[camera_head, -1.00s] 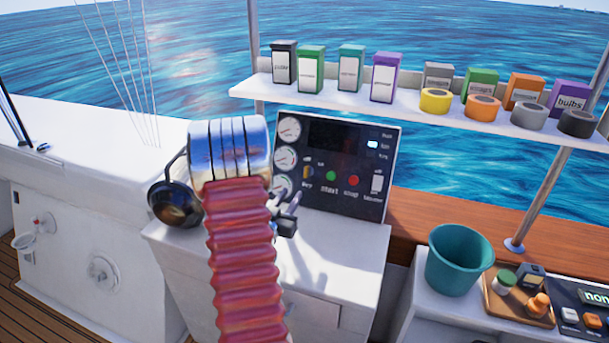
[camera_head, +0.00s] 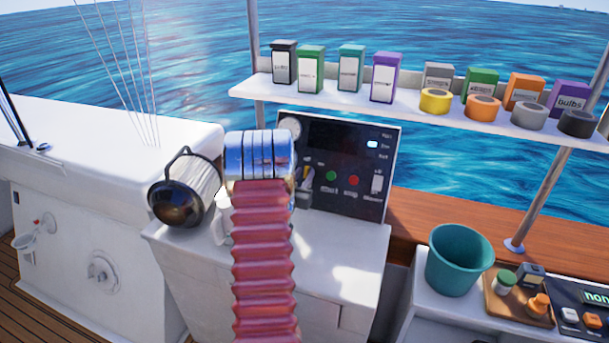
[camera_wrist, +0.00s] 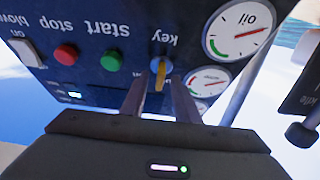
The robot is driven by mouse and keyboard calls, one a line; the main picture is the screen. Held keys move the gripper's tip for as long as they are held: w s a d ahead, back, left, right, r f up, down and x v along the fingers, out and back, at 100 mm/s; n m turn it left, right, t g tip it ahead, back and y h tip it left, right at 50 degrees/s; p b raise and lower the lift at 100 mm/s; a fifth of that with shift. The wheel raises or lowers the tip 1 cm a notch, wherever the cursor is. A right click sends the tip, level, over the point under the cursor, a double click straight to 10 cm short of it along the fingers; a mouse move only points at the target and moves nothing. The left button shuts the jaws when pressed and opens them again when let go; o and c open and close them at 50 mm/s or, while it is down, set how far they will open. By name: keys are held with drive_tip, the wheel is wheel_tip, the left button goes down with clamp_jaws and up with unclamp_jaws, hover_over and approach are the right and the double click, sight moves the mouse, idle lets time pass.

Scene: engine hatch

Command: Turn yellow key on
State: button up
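In the head view the key (camera_head: 308,172) is a small yellow patch, partly hidden by my arm. My gripper (camera_wrist: 158,84) is open, one finger on each side of the key, with gaps visible between fingers and handle. In the head view my gripper (camera_head: 303,192) is mostly hidden behind my wrist.
A green start button (camera_wrist: 112,61) and red stop button (camera_wrist: 66,54) sit beside the key. An oil gauge (camera_wrist: 240,28) is on its other side. A shelf (camera_head: 330,97) with boxes and tape rolls hangs above the panel.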

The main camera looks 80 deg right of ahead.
drive_tip(key=shift+d, duration=0.4)
clamp_jaws()
